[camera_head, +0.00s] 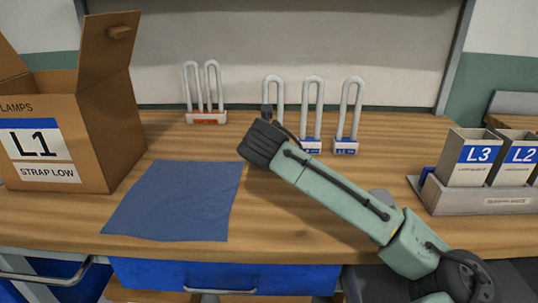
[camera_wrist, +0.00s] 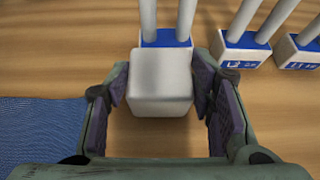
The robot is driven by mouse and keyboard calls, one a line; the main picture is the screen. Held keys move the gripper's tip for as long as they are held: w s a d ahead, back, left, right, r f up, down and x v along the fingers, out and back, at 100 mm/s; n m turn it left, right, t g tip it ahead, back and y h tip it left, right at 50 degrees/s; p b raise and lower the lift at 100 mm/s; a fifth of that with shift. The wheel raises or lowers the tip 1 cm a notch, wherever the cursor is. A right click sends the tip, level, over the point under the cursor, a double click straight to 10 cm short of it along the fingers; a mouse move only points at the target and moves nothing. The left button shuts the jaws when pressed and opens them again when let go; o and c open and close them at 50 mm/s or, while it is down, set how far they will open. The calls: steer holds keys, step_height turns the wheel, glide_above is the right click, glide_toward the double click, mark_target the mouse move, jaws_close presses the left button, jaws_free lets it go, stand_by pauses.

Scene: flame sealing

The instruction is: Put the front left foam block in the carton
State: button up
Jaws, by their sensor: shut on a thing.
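A plain whitish block with rounded edges, which looks like the foam block (camera_wrist: 160,80), is between the fingers of my gripper (camera_wrist: 161,88) in the wrist view. My gripper is shut on it. A lamp base with a blue face and two white tubes (camera_wrist: 165,38) is directly behind the block; I cannot tell whether they touch. In the head view my gripper (camera_head: 265,112) covers the block and the foot of the left blue-labelled lamp (camera_head: 272,90). The brown carton (camera_head: 100,130), marked L1, stands at the left with its flaps up.
Two more blue-labelled lamps (camera_head: 312,110) (camera_head: 347,115) stand to the right of my gripper. An orange-labelled lamp (camera_head: 205,116) stands behind, to the left. A blue cloth (camera_head: 180,200) lies between the carton and my gripper. A grey tray (camera_head: 470,200) with labelled boxes is at the right.

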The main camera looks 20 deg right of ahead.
steer(key=shift+f, duration=0.55)
steer(key=o, duration=0.8)
